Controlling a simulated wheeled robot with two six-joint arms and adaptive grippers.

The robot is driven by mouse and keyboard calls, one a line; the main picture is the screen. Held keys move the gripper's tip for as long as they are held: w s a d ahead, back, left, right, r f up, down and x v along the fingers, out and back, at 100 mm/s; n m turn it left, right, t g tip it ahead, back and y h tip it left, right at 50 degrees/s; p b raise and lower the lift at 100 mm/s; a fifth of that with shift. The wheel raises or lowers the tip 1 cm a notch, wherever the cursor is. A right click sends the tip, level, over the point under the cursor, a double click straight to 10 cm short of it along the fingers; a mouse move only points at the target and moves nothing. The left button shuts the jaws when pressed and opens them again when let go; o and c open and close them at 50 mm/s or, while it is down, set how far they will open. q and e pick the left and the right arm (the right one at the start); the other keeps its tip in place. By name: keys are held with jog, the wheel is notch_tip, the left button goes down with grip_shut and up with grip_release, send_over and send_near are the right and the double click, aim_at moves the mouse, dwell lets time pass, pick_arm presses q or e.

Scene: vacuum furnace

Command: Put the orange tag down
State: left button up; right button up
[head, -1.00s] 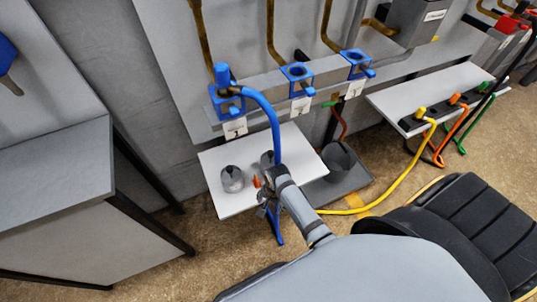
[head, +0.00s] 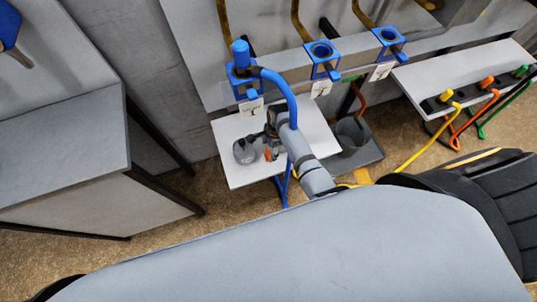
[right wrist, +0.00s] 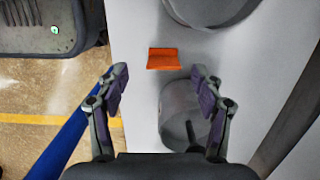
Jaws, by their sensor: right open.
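The orange tag (right wrist: 163,59) lies on the white table (right wrist: 140,110) between two grey round pots, in the right wrist view. It also shows as a small orange spot (head: 268,155) in the head view, right of a grey pot (head: 244,151). My right gripper (right wrist: 160,75) is open, with its fingertips apart on either side just short of the tag, and nothing is held between them. In the head view the right gripper (head: 272,128) is over the table and partly hidden by its own arm. My left gripper is not in view.
A dark bucket (head: 351,134) stands right of the table. A grey bench (head: 60,130) is at the left. Open floor lies between bench and table.

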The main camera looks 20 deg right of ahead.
aim_at(268, 153)
jog(key=f, duration=0.1)
jog(key=f+b, duration=0.1)
jog(key=f, duration=0.1)
jog(key=f+b, duration=0.1)
jog(key=f, duration=0.1)
jog(key=shift+w+a+f, duration=0.1)
jog(key=shift+w+a, duration=0.05)
jog(key=shift+w, duration=0.1)
jog(key=c, duration=1)
